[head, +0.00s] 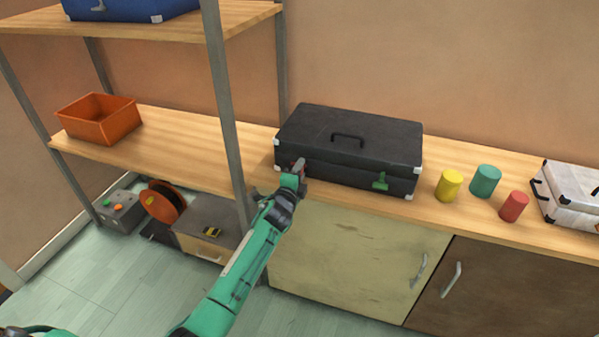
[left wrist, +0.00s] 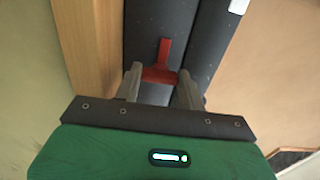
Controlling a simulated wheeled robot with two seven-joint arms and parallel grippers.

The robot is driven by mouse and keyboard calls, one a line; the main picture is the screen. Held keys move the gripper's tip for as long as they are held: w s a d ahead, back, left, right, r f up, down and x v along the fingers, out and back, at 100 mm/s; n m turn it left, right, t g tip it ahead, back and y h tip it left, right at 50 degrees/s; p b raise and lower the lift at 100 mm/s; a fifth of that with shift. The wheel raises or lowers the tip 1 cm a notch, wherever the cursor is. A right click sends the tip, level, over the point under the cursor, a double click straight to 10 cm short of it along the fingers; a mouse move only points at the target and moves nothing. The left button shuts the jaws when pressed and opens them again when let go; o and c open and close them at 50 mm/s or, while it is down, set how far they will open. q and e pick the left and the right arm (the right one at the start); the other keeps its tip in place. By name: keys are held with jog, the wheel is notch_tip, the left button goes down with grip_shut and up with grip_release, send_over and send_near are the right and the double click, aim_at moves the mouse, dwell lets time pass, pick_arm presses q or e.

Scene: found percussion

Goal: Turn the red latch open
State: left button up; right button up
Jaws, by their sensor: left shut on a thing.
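A black case (head: 350,145) with silver corners lies on the wooden counter, its handle on top. The red latch (left wrist: 163,62) is on the case's front, seen in the left wrist view with its stem pointing up the picture. My left gripper (head: 294,172) is at the left part of the case's front. In the left wrist view its fingers (left wrist: 160,85) stand on either side of the latch's wide red base and are shut on it. In the head view the gripper hides most of the latch. A green latch (head: 380,181) is on the right of the same front. My right gripper is not in view.
Yellow (head: 449,185), teal (head: 485,179) and red (head: 514,206) cylinders stand right of the case, before a white case (head: 570,193). A grey shelf post (head: 225,110) rises close to my left arm. An orange bin (head: 98,120) is on the shelf at left.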

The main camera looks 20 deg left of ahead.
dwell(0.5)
pick_arm(q)
jog(key=o, duration=1)
jog(key=shift+s, duration=0.1)
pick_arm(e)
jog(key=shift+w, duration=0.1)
pick_arm(q)
jog(key=s, duration=1.3)
jog(key=shift+s+a+p, duration=0.3)
jog(key=shift+s+p, duration=0.05)
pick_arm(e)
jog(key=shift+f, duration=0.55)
